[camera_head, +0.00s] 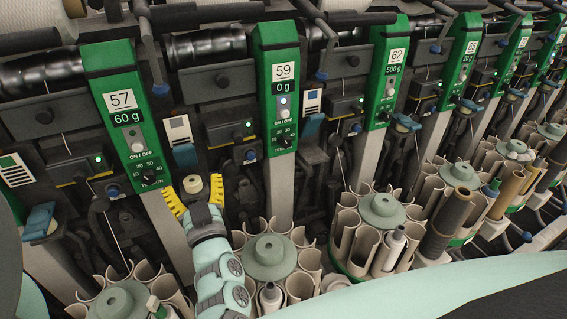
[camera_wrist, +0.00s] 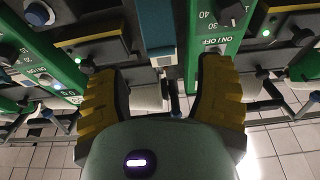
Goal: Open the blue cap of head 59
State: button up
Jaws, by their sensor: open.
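The head 59 panel (camera_head: 283,90) is a green column with a white number plate and a "0 g" display. A blue cap (camera_head: 185,155) hangs below a white-faced part between the columns of 57 and 59, and looks closed. My gripper (camera_head: 194,192) is just below that cap, with its yellow fingers spread and pointing up towards the machine. In the wrist view a blue cap (camera_wrist: 162,57) lies ahead, between the lines of my two fingers (camera_wrist: 160,75). Nothing is visibly held. I cannot tell the exact gap between fingertips and cap.
The head 57 column (camera_head: 125,115) is close left of my gripper. A pale round part (camera_head: 192,184) shows behind the fingers. Bobbin magazines (camera_head: 269,257) stand below right. Dark levers and tubes crowd the space.

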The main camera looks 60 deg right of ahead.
jog(key=v, duration=0.5)
jog(key=shift+s, duration=0.15)
